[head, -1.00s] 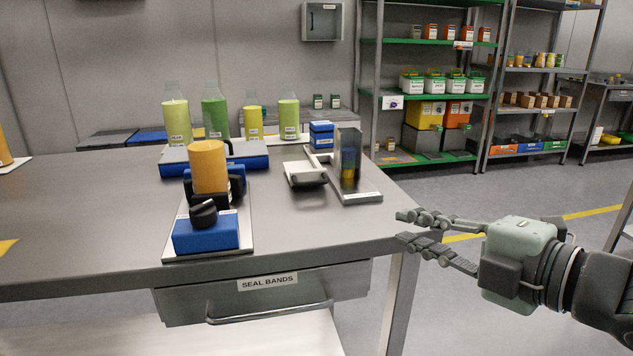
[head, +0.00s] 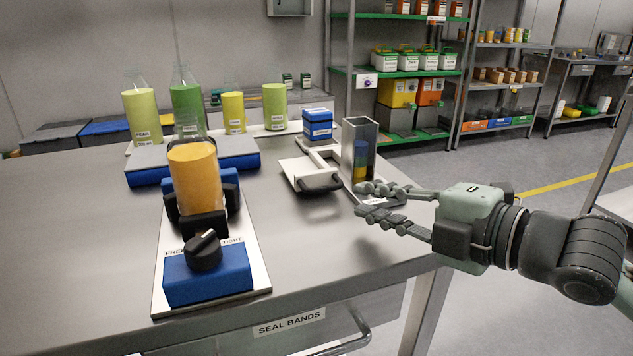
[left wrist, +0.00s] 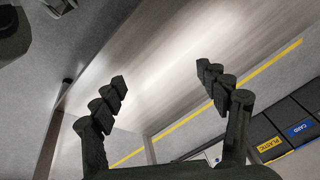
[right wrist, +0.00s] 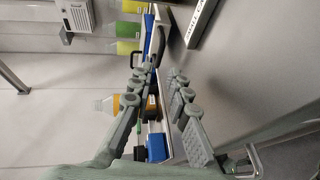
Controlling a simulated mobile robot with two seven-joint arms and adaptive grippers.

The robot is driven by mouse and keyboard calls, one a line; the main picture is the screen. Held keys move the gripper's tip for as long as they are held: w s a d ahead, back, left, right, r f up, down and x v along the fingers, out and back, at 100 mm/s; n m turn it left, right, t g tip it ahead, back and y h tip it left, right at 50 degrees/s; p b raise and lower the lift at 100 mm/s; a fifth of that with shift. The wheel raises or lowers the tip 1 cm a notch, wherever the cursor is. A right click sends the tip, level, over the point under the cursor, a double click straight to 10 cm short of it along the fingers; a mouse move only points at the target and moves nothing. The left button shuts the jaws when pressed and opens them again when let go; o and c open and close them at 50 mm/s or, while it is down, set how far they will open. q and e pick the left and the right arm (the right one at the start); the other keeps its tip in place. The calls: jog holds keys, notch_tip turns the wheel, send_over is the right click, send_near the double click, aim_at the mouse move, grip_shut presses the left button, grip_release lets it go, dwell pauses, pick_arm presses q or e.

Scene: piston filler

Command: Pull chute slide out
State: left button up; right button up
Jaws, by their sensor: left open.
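The chute slide (head: 296,172) is a pale flat piece with a dark handle (head: 321,183) at its near end, lying on the table beside the upright chute (head: 359,150). The chute is a clear-fronted grey column with blue and yellow inside, on a pale base. My right gripper (head: 366,201) is open and empty, its fingertips in front of the chute's base and right of the handle; contact cannot be told. Its spread fingers also show in the right wrist view (right wrist: 162,78). My left gripper (left wrist: 160,80) is open and empty, seen only in the left wrist view.
A filler with an orange cylinder (head: 194,177) and black knob (head: 203,251) stands at left on the table (head: 300,270). A blue box (head: 318,125) is behind the slide. Bottles stand at the back. A drawer (head: 300,335) is below the table's front edge.

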aim_at(328, 190)
jog(key=shift+w+a, duration=0.3)
jog(key=x, duration=0.6)
jog(key=shift+w+a+f, duration=0.1)
jog(key=shift+w+a, duration=0.25)
pick_arm(q)
jog(key=shift+w+d+f, duration=0.15)
jog(key=shift+w+f, duration=0.25)
jog(key=shift+f, duration=0.2)
pick_arm(e)
grip_shut()
pick_arm(q)
jog(key=shift+s+a, duration=0.1)
jog(key=shift+a, duration=0.1)
jog(key=shift+s, duration=0.1)
